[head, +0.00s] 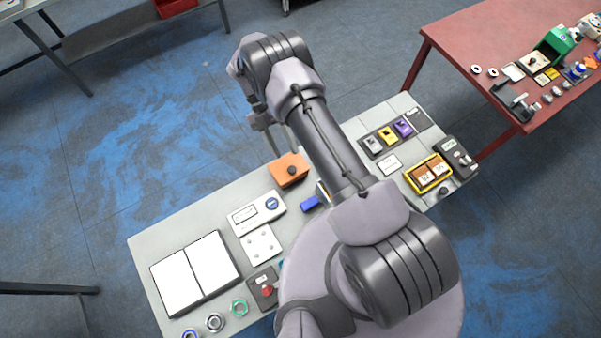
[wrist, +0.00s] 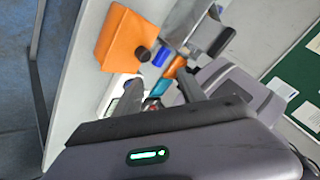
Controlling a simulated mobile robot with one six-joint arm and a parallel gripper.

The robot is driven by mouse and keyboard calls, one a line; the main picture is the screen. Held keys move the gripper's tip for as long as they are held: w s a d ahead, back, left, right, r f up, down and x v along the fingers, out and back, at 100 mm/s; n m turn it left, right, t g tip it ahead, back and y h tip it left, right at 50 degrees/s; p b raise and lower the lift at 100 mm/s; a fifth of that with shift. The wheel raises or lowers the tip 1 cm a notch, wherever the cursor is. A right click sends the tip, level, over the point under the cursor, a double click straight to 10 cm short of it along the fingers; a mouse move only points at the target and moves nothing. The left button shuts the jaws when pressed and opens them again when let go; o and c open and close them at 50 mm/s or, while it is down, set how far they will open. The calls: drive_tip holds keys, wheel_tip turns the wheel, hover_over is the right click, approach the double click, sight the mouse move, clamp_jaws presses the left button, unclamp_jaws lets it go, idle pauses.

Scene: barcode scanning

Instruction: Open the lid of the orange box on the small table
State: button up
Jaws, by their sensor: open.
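The orange box (head: 287,168) sits near the back edge of the small grey table (head: 160,238). A dark round knob (head: 291,171) shows on it, and no opening into the box is visible. In the wrist view the orange box (wrist: 124,36) is at the upper left, with its knob (wrist: 142,54) at the lower right corner. My gripper (head: 273,134) is above and behind the box in the head view, apart from it. In the wrist view my gripper (wrist: 160,92) has its fingers spread and empty, below the box in the picture.
A blue block (head: 310,203) lies close to the box. A white device (head: 257,211) and an open white book (head: 195,272) are to the left. A yellow-framed tray (head: 428,173) is on the right part. My arm hides the table's middle. A red table (head: 465,45) stands apart.

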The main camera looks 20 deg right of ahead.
drive_tip(key=s+d+r, duration=0.1)
drive_tip(key=s+d, duration=0.1)
drive_tip(key=s, duration=1.3)
drive_tip(key=shift+d, duration=0.3)
drive_tip(key=shift+s, duration=0.1)
